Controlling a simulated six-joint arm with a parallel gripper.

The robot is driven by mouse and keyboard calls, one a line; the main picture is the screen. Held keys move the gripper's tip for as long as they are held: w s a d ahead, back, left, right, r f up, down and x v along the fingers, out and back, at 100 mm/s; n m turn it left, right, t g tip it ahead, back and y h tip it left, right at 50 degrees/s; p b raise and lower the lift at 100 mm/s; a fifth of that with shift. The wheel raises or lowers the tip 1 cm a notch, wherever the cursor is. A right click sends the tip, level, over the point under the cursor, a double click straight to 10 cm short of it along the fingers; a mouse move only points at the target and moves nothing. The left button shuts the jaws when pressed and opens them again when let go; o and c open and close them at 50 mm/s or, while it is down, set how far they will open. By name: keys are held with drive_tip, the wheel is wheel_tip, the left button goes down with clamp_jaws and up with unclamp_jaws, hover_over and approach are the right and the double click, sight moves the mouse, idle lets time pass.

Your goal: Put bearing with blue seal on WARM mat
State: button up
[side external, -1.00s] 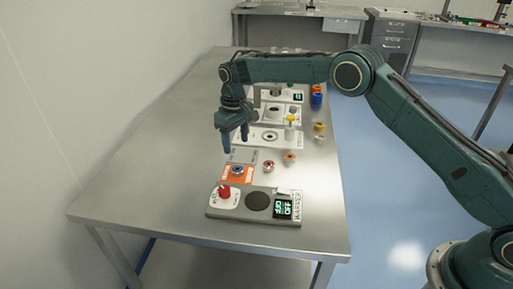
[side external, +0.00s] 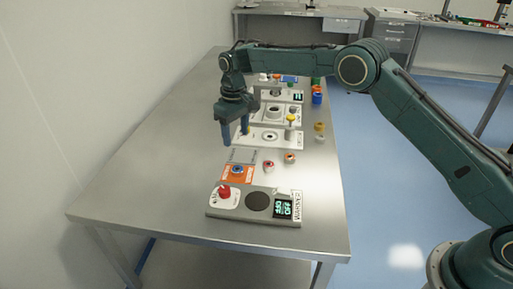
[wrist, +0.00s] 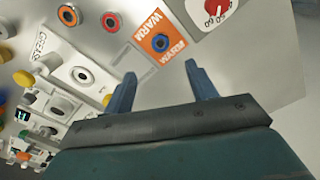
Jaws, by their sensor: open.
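The bearing with blue seal (side external: 237,170) is a small ring with a blue band. It lies on the orange WARM mat (side external: 226,179), near its middle. In the wrist view the bearing (wrist: 160,42) sits flat between the two WARM labels of the mat (wrist: 146,37). My gripper (side external: 236,137) is open and empty, above the table and a little behind the mat, apart from the bearing. In the wrist view its fingers (wrist: 160,72) are spread with nothing between them.
A red-sealed bearing (side external: 268,166) and an orange-sealed bearing (side external: 290,158) lie right of the mat. The warmer (side external: 235,209), with red knob and display, stands in front. Several stations and small parts line the table behind. The table's left side is clear.

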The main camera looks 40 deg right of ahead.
drive_tip(key=s+d+r+t, duration=0.1)
drive_tip(key=s+d+r, duration=0.2)
drive_tip(key=s+r, duration=0.35)
drive_tip(key=s+d+r+m+t, duration=0.1)
drive_tip(key=s+d+r, duration=0.2)
drive_tip(key=s+r, duration=0.4)
drive_tip(key=s+d+r+t, duration=0.1)
drive_tip(key=s+d+r, duration=0.1)
drive_tip(key=s+r, duration=0.45)
drive_tip(key=s+d+f+m+t, duration=0.1)
drive_tip(key=s+d, duration=0.1)
drive_tip(key=s, duration=1)
drive_tip(key=s+d+f+t, duration=0.1)
drive_tip(key=s+d, duration=0.2)
drive_tip(key=s, duration=0.9)
drive_tip(key=shift+m+t, duration=0.3)
drive_tip(key=shift+m, duration=0.1)
drive_tip(key=shift+f, duration=0.1)
